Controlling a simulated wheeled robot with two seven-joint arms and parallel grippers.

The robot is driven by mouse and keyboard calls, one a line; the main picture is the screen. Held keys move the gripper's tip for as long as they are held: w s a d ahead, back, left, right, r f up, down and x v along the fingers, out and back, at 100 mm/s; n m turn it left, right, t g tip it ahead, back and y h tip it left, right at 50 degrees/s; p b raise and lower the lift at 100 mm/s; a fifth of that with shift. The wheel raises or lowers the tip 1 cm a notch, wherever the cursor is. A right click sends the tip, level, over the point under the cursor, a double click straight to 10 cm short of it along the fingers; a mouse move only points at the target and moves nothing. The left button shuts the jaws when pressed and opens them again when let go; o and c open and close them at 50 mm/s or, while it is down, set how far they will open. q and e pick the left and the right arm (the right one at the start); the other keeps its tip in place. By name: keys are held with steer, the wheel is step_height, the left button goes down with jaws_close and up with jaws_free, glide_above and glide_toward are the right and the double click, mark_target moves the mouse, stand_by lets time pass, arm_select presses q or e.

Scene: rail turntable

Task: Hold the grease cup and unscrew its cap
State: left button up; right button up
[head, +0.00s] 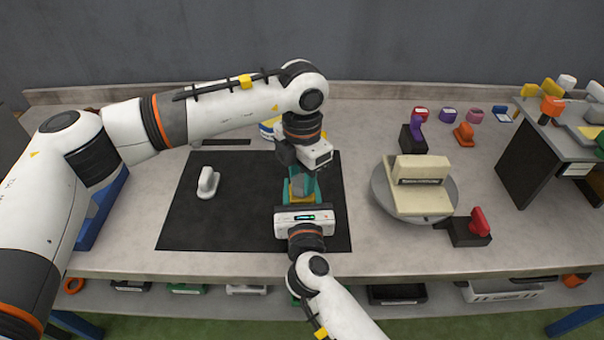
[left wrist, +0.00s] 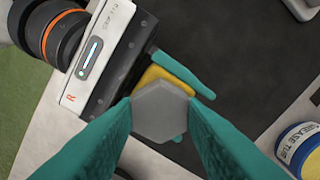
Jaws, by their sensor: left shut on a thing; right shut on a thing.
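The grease cup has a yellow body (left wrist: 165,76) and a grey hexagonal cap (left wrist: 162,110). It is above the black mat (head: 235,220), between my two grippers. My left gripper (head: 299,180) comes from above, and its teal fingers are shut on opposite sides of the cap. My right gripper (head: 303,197) comes from the front edge and is shut on the yellow body below the cap. In the left wrist view the cap sits over the body and hides much of it. I cannot tell whether the thread is loose.
A white handled object (head: 208,183) lies on the mat's left. A grease tub (left wrist: 300,148) stands behind the mat. To the right are a round turntable (head: 449,190) bearing a cream block (head: 420,203), a red-handled black block (head: 470,231) and a grey shelf stand (head: 533,165).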

arm_select(q)
steer(key=n, duration=0.4)
steer(key=shift+n, duration=0.7)
steer(key=n, duration=0.6)
steer(key=shift+n, duration=0.9)
steer(key=n, duration=0.4)
